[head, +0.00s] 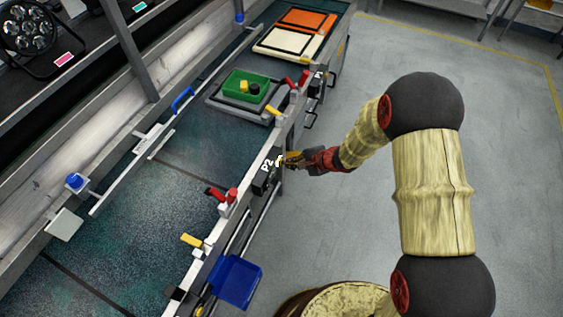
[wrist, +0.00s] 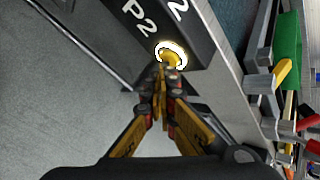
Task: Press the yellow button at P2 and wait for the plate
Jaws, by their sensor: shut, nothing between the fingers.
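The P2 box (wrist: 185,25) is a dark box with white "P2" lettering in the wrist view. On its face sits the yellow button (wrist: 168,54) inside a bright white ring. My gripper (wrist: 160,78) is shut and empty, its fingertips right at the lower edge of the button. I cannot tell whether they touch it or press it in. In the head view my gripper (head: 284,160) is at the conveyor's near side, beside the P2 label (head: 267,165). The fingertips cover most of the button there. A grey plate (head: 240,108) lies on the belt under a green bin.
Red and yellow levers (head: 222,195) stand along the rail near the box. A blue bin (head: 236,281) hangs at the near side. Orange (head: 307,19) and cream trays lie at the far end. The floor to the right is clear.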

